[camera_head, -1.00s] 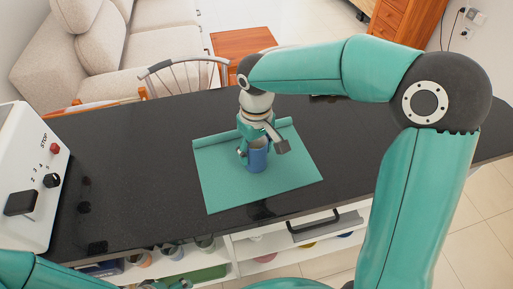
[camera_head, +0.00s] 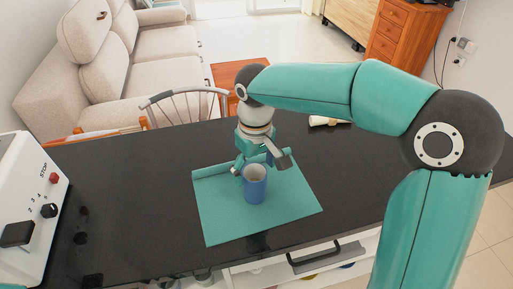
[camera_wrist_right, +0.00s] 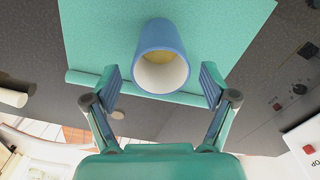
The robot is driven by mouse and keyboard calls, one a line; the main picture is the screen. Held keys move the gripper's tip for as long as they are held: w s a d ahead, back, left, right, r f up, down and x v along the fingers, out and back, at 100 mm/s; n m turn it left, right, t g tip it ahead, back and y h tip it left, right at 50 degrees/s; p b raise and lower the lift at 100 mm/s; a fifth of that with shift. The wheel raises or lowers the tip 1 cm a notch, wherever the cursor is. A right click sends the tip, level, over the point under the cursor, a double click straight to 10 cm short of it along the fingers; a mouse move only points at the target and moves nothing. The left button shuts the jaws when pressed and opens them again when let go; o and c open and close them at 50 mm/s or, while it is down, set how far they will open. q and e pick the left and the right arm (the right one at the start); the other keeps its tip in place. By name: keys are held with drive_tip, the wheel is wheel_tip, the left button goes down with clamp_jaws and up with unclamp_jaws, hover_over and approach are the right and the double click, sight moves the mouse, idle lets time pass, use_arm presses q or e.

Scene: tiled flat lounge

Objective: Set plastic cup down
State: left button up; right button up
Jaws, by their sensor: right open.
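The blue plastic cup (camera_head: 254,188) with a pale inside stands upright on the green mat (camera_head: 222,220) on the dark counter. My right gripper (camera_head: 255,165) is just behind the cup in the head view, its fingers apart. In the right wrist view, the cup (camera_wrist_right: 161,58) shows its open rim, beyond the tips of my open right gripper (camera_wrist_right: 161,86), with clear gaps on both sides. The mat (camera_wrist_right: 95,30) lies under the cup there. My left gripper is not in view.
A white machine with knobs (camera_head: 28,205) stands on the counter's left end. A chair (camera_head: 185,100) stands behind the counter. A rolled pale item (camera_head: 328,121) lies near the back edge. The counter left of the mat is mostly clear.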

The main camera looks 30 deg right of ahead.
wheel_tip(320, 180, up, 7)
idle(0.3)
idle(0.5)
